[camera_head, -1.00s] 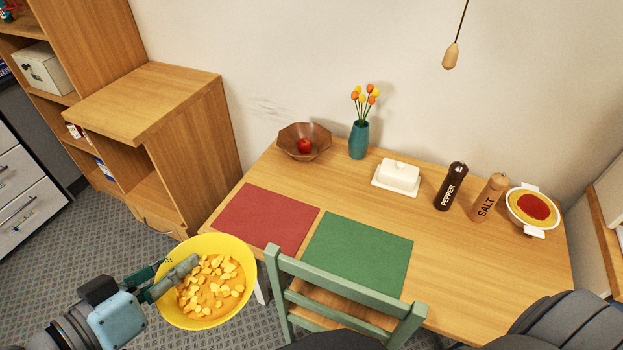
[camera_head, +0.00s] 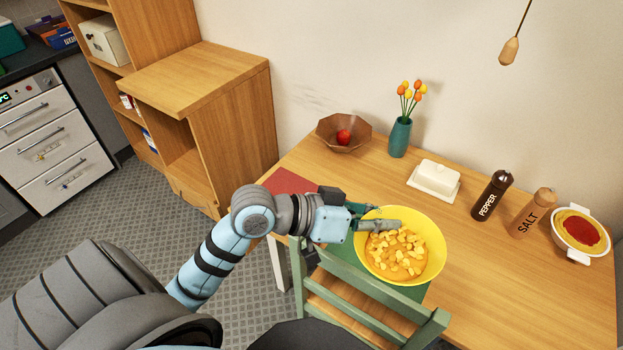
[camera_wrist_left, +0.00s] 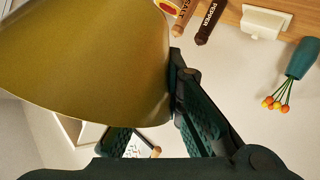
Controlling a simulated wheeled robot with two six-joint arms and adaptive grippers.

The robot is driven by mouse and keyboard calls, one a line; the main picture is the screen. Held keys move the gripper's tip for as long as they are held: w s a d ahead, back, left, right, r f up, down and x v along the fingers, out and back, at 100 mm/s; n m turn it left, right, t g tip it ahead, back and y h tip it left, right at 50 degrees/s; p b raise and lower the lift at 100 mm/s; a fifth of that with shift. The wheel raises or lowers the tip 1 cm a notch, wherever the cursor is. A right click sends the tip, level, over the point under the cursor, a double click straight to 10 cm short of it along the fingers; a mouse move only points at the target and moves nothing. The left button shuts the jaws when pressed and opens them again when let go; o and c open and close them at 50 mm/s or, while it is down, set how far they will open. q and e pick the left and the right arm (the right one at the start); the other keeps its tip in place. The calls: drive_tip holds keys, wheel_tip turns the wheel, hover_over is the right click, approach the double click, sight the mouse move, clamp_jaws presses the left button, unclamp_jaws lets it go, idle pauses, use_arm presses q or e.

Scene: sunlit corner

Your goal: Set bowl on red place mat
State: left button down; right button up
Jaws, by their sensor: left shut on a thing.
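My left gripper (camera_head: 378,222) is shut on the left rim of a yellow bowl (camera_head: 431,235) filled with orange food and pale pieces. The bowl is held above the green mat (camera_head: 341,269) and the chair back, and hides most of that mat. In the left wrist view, the bowl (camera_wrist_left: 90,70) fills the upper left, with its rim between the fingers (camera_wrist_left: 165,130). The red place mat (camera_head: 287,181) lies to the left, partly hidden behind my left arm. My right gripper is not in view.
On the wooden table (camera_head: 480,262) stand a brown bowl with an apple (camera_head: 328,138), a vase (camera_head: 399,138), a butter dish (camera_head: 434,180), a pepper mill (camera_head: 490,197), a salt mill (camera_head: 532,214) and a white dish (camera_head: 582,250). A green chair (camera_head: 400,318) stands at the front edge.

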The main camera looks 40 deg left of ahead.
use_arm(q)
drive_tip(key=w+a+f+n+t+y+b, duration=0.25)
drive_tip(key=w+a+f, duration=0.2)
drive_tip(key=a, duration=0.25)
drive_tip(key=w+a+f+n+t+y+b, duration=0.1)
drive_tip(key=w+a+f+n+y+b, duration=0.15)
drive_tip(key=a+f+b, duration=0.35)
drive_tip(key=w+a+r+n+y+b, duration=0.1)
drive_tip(key=w+a+n+y+b, duration=0.2)
drive_tip(key=a, duration=0.7)
drive_tip(key=w+a+r+n+y+b, duration=0.1)
drive_tip(key=w+a+n+y+b, duration=0.25)
drive_tip(key=a, duration=0.75)
drive_tip(key=shift+m+t, duration=0.25)
drive_tip(key=shift+m, duration=0.2)
wheel_tip(320, 180, down, 20)
drive_tip(key=b, duration=0.6)
drive_tip(key=shift+d+r, duration=0.15)
drive_tip(key=shift+r, duration=0.1)
drive_tip(key=shift+f, duration=0.15)
drive_tip(key=c, duration=1.7)
unclamp_jaws()
